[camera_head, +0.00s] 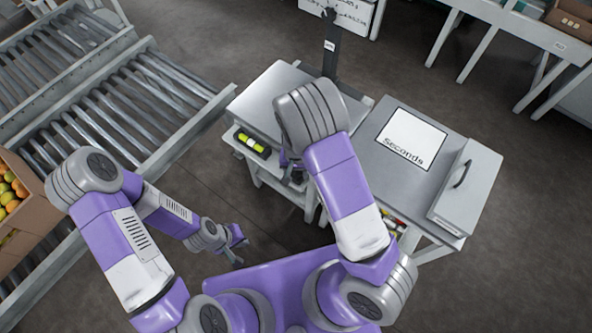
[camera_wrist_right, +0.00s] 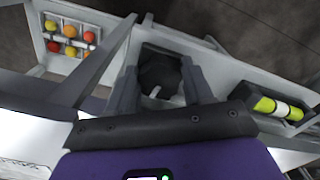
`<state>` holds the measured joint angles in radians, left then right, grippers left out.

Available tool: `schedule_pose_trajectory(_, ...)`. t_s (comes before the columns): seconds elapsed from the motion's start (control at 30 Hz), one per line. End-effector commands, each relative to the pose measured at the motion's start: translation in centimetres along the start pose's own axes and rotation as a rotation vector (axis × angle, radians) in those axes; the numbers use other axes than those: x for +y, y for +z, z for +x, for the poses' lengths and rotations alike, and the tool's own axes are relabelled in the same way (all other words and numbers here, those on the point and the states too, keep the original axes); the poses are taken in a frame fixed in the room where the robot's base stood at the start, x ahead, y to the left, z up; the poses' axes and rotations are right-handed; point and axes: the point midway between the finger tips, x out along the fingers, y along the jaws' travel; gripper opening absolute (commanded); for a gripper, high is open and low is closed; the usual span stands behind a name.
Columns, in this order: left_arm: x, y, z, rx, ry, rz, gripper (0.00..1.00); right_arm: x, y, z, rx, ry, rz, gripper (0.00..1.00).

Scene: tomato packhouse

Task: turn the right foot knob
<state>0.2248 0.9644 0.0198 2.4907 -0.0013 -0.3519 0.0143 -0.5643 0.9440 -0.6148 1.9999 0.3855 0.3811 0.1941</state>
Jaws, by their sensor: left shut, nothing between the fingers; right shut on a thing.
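The right foot knob (camera_wrist_right: 160,72) is a dark, many-sided knob with a small pale mark, seen in the right wrist view. It sits between the fingers of my right gripper (camera_wrist_right: 162,88), which is shut on it. In the head view my right gripper (camera_head: 293,168) is at the front of the scale with the grey platform (camera_head: 262,88), and my own arm hides the knob there. A yellow-green level vial (camera_head: 252,143) is at the scale's front left; it also shows in the right wrist view (camera_wrist_right: 279,107). My left gripper (camera_head: 236,243) is shut and empty, low over the floor.
A grey table (camera_head: 384,180) with a "Seconds" card (camera_head: 411,138) and a handled grey box (camera_head: 466,187) stands right of the scale. Roller conveyors (camera_head: 110,105) and a carton of tomatoes (camera_head: 28,185) are at left. A dark post (camera_head: 331,50) rises behind the scale.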

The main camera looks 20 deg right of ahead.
Motion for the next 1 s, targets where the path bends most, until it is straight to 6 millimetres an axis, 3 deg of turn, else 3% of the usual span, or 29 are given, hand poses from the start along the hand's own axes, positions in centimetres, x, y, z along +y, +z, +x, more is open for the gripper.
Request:
schedule_pose_trajectory(0.17,0.2,0.0,-0.5,0.0,0.0,0.0,0.0,0.1,0.0,-0.1,-0.001,-0.001,-0.105,0.2)
schedule_pose_trajectory(0.37,0.1,0.0,-0.4,0.0,0.0,0.0,0.0,0.1,0.0,0.0,0.0,0.0,-0.108,0.2)
schedule_pose_trajectory(0.4,0.1,0.0,-0.4,0.0,0.0,0.0,0.0,0.1,0.0,0.0,0.0,-0.001,-0.108,0.52)
schedule_pose_trajectory(0.57,0.1,0.0,-0.4,0.0,0.0,0.0,0.0,0.1,0.0,0.0,0.0,-0.001,-0.107,0.76)
schedule_pose_trajectory(0.87,0.2,0.0,-0.5,0.0,0.0,0.0,0.0,0.0,0.0,-0.2,0.0,-0.001,-0.107,0.76)
schedule_pose_trajectory(1.0,0.5,0.1,-1.3,0.0,0.0,0.0,0.0,0.0,-0.1,-2.0,0.003,-0.002,-0.107,0.76)
